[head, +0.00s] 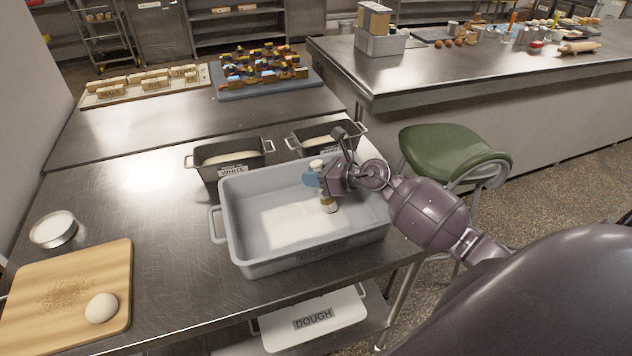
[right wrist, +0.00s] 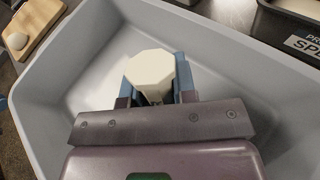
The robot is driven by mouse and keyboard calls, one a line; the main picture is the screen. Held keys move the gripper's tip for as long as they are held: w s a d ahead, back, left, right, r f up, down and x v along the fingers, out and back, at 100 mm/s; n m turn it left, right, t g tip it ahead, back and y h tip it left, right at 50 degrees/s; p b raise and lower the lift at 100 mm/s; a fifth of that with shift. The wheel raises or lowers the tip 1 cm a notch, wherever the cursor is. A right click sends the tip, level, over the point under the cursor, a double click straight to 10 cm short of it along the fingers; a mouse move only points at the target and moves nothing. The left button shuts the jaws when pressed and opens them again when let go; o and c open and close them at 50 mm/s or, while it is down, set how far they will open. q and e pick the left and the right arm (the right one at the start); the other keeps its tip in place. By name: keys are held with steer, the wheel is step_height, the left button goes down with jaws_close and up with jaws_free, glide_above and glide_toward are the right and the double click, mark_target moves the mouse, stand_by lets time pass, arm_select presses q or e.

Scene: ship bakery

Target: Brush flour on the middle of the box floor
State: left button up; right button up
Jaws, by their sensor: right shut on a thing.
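The large grey box (head: 235,238) stands at the front right of the steel table. A pale patch of flour (head: 285,222) lies on its floor, left of the brush. My right gripper (head: 322,178) is inside the box's outline, over the right part of its floor. It is shut on the brush (head: 328,204), which is held about upright with its lower end down. I cannot tell whether that end touches the floor. In the right wrist view the brush's cream octagonal top (right wrist: 150,72) sits between the fingers and hides its lower end. My left gripper is not in view.
Two dark pans hold dough behind the box, one labelled WHITE (head: 232,172). A wooden board (head: 80,325) with a dough ball and a round tin (head: 53,229) are at left. A green stool (head: 450,148) stands at right. Bare table lies left of the box.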

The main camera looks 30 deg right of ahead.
steer(key=shift+w+d+b, duration=0.25)
steer(key=shift+w+b, duration=0.05)
steer(key=shift+w, duration=0.65)
steer(key=shift+w+a+r, duration=0.1)
steer(key=shift+a+r, duration=0.05)
steer(key=shift+a, duration=0.2)
steer(key=a+p, duration=0.2)
steer(key=shift+w+a, duration=0.35)
steer(key=shift+a, duration=0.05)
